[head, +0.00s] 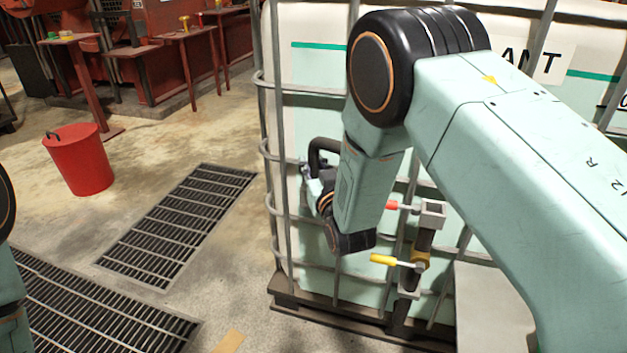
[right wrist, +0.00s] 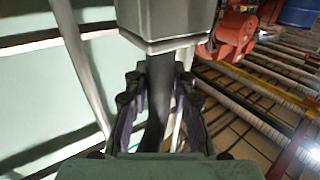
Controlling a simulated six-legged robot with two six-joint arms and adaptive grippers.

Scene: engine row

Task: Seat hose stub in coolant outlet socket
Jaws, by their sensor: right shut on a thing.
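My right gripper (head: 314,178) is at the caged tank's left front side, partly hidden behind my own wrist in the head view. It is shut on a black hose stub (head: 322,148), which bends above the fingers. In the right wrist view the fingers (right wrist: 160,98) close around the dark stub (right wrist: 158,100) from both sides. The stub's far end meets the lower edge of a grey metal block (right wrist: 168,22); I cannot tell whether it is inside it or behind it. I cannot identify the coolant outlet socket with certainty. My left gripper is outside the views.
The pale tank (head: 310,70) stands in a metal cage. A post beside my wrist carries a red handle (head: 392,205), a yellow handle (head: 383,260) and a square grey fitting (head: 432,213). A red bucket (head: 78,160) stands left, near a floor grate (head: 180,225). Floor between is clear.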

